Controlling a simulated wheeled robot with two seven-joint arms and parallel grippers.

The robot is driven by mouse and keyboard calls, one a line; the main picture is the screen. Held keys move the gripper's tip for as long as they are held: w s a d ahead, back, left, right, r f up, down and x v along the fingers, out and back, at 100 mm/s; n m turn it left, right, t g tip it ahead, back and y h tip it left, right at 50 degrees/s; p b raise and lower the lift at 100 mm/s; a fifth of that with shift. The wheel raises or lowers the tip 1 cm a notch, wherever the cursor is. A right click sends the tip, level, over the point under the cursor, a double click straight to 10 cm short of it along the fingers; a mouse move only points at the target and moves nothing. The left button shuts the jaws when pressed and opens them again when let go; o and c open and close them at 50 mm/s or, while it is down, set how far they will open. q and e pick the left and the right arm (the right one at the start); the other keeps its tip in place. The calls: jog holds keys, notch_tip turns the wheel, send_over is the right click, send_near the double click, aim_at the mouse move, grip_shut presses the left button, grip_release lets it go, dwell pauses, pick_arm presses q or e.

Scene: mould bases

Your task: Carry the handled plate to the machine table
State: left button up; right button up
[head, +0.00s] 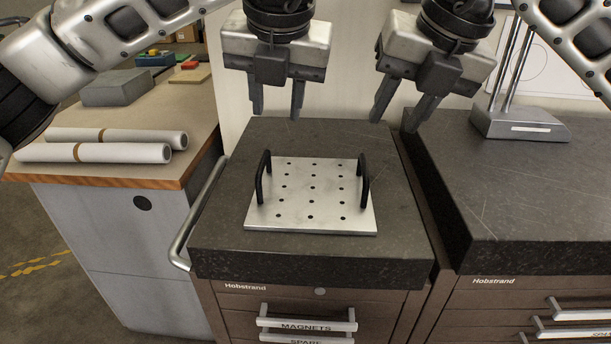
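The handled plate (312,196) is a flat silver square with several dark holes. It lies on the dark stone top of a brown drawer cabinet. It has two upright black handles, a left one (263,177) and a right one (364,184). My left gripper (277,112) is open and empty, above and behind the plate near its left side. My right gripper (394,116) is open and empty, above and behind the plate's right handle. Neither gripper touches the plate. I cannot tell which surface is the machine table.
The stone top (222,240) has bare margins around the plate. A second dark-topped cabinet (480,200) stands at right, with a metal stand (520,124) on it. A wooden-edged bench (100,172) at left holds rolled paper (95,153) and a grey block (118,88). A rail (195,215) runs along the cabinet's left side.

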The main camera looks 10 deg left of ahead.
aim_at(263, 159)
pick_arm(q)
jog(key=shift+s+a+r+y, duration=0.1)
jog(key=shift+a+r+y, duration=0.3)
jog(key=shift+a+r, duration=0.1)
pick_arm(e)
jog(key=shift+w+d+r+t+h, duration=0.2)
jog(key=shift+w+r+t+h, duration=0.1)
jog(key=shift+w+r, duration=0.2)
